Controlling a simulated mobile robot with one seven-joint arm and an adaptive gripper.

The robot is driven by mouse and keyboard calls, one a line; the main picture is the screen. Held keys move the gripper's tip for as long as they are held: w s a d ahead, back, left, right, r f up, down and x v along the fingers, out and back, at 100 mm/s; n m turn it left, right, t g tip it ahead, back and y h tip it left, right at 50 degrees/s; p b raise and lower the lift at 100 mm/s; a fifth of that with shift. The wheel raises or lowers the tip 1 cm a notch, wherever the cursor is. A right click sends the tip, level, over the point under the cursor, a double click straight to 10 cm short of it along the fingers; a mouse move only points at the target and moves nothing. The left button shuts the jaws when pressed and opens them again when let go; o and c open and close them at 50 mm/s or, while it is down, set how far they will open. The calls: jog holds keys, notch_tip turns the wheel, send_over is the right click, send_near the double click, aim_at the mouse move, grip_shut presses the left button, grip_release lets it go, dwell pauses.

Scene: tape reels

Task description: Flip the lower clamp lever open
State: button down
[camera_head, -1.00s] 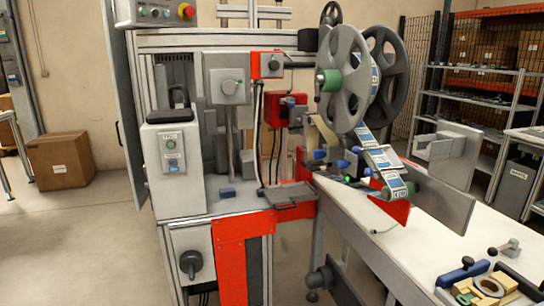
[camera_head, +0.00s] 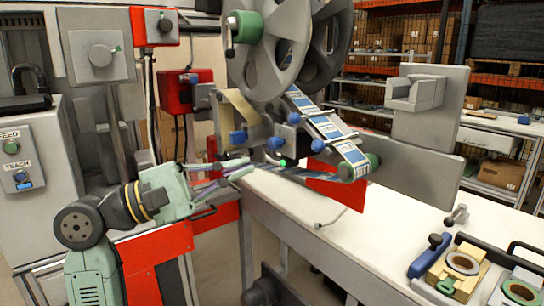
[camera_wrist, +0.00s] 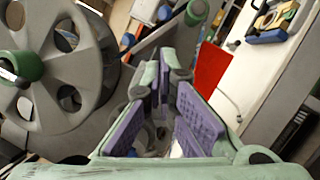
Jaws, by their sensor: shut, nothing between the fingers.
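Several blue knobs or levers sit on the tape path below the large grey reel (camera_head: 272,60), among them one blue block (camera_head: 238,138) at the left and one lower blue knob (camera_head: 275,143). I cannot tell for sure which is the lower clamp lever. My gripper (camera_head: 248,168) reaches in from the lower left, and its tips appear just below these parts. Contact cannot be made out. In the wrist view my gripper (camera_wrist: 160,75) shows its purple pads, with the fingers closed at the tips and empty.
A labelled tape strip (camera_head: 325,130) runs down to a green roller above a red plate (camera_head: 338,185). The white table (camera_head: 300,205) extends right, with a blue-handled fixture (camera_head: 465,268) at its front. The green-hubbed reel (camera_wrist: 60,70) is close on the wrist view's left.

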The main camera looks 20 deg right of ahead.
jog(key=p, duration=0.3)
send_near(338, 141)
jog(key=w+d, duration=0.2)
jog(key=w, duration=0.1)
jog(key=shift+d+r, duration=0.2)
jog(key=shift+d, duration=0.15)
jog(key=shift+r, duration=0.15)
jog(key=shift+s+a+r+n+t+y, duration=0.1)
jog(key=shift+s+r+n+t+y, duration=0.1)
jog(key=shift+r+n+t+y, duration=0.15)
